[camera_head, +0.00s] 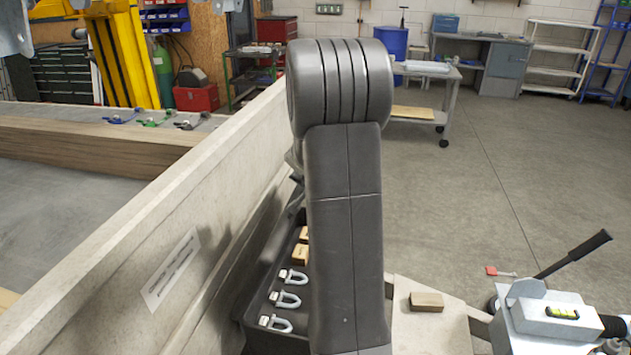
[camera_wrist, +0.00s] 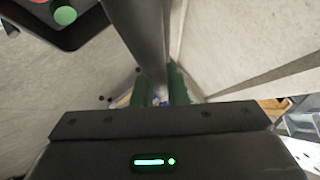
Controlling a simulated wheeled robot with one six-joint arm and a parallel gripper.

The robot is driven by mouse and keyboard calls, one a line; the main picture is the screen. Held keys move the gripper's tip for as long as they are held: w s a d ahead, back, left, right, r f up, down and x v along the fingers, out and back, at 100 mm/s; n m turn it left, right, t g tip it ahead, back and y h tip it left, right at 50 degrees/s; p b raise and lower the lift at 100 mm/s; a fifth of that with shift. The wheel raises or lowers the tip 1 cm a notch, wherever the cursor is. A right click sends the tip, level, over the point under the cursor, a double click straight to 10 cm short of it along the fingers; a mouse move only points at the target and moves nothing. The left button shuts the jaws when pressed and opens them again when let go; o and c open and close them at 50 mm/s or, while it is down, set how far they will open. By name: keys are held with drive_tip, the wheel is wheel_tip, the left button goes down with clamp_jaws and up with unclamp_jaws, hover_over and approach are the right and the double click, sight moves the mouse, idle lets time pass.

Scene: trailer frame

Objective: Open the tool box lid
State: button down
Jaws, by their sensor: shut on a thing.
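The dark tool box (camera_head: 247,325) stands against the right side of the long pale beam, partly hidden behind my arm. Its inside shows, with several metal shackles (camera_head: 288,299) and wooden blocks (camera_head: 301,254) in it. A dark grey panel along its beam side seems to be the raised lid (camera_head: 264,246); how far it is open I cannot tell. In the wrist view my gripper (camera_wrist: 157,92) has green fingers on either side of a grey bar (camera_wrist: 140,35), which seems to be part of the lid. The head view hides my gripper behind the arm.
The pale beam (camera_head: 130,250) runs along the left of the box and bears a white label (camera_head: 171,269). A wooden block (camera_head: 427,301) lies on a pale ledge at right. A metal coupling with a lever (camera_head: 550,318) stands at bottom right. Open floor (camera_head: 480,200) lies beyond.

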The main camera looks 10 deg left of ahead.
drive_tip(key=shift+a+r, duration=0.1)
drive_tip(key=shift+a, duration=0.3)
drive_tip(key=c, duration=1.5)
unclamp_jaws()
drive_tip(key=shift+o, duration=0.2)
drive_tip(key=p+v, duration=0.3)
drive_tip(key=v, duration=1.1)
